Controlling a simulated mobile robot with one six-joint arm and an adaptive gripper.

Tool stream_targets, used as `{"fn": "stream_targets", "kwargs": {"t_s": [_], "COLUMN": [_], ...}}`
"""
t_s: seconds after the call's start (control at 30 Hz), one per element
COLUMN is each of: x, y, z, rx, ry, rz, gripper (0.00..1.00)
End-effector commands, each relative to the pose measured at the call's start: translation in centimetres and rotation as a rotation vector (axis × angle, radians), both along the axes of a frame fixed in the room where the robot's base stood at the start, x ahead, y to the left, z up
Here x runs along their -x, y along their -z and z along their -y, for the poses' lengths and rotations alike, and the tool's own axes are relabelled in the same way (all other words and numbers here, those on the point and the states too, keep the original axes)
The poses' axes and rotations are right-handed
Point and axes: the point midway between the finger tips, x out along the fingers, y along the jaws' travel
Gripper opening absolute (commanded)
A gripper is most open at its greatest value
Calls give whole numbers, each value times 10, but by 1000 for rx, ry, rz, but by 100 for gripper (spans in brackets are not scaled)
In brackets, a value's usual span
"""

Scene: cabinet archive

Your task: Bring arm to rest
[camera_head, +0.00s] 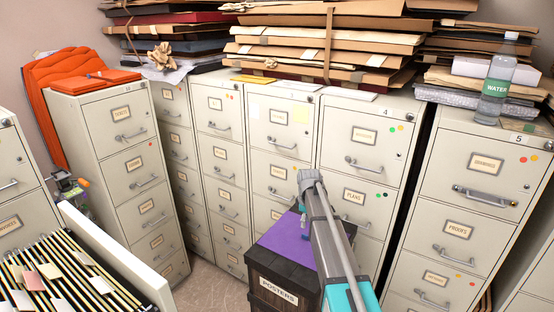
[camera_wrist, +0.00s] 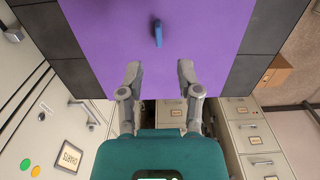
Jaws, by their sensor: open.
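My gripper (camera_wrist: 159,70) is open and empty in the wrist view, its two grey fingers apart over a purple surface (camera_wrist: 100,30). A small blue object (camera_wrist: 158,33) lies on that surface, just beyond the fingertips. In the head view my arm (camera_head: 327,225) reaches up from the lower right, in front of a dark box (camera_head: 275,285) labelled POSTERS with a purple top (camera_head: 283,240). The arm covers part of the box, and my gripper cannot be made out there.
Closed filing cabinets (camera_head: 365,140) line the back, with stacked folders (camera_head: 320,45) on top. A water bottle (camera_head: 497,85) stands on the right cabinet (camera_head: 470,200). An open file drawer (camera_head: 118,255) juts out at lower left. Some floor (camera_head: 210,285) is clear between drawer and box.

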Motion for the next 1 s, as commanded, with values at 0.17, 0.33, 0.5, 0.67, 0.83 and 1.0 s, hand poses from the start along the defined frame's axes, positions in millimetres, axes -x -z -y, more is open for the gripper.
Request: {"fn": "stream_targets", "kwargs": {"t_s": [0.17,0.33,0.5,0.67,0.83,1.0], "x": [25,73,136,196,250,282], "y": [4,11,20,28,35,39], "z": [-1,-4,-6,-9,-11,-12], "rx": [0,0,1,2,2,2], "ry": [60,198,391,581,763,880], "rz": [0,0,-1,0,0,0], "gripper": [45,45,45,45,45,45]}}
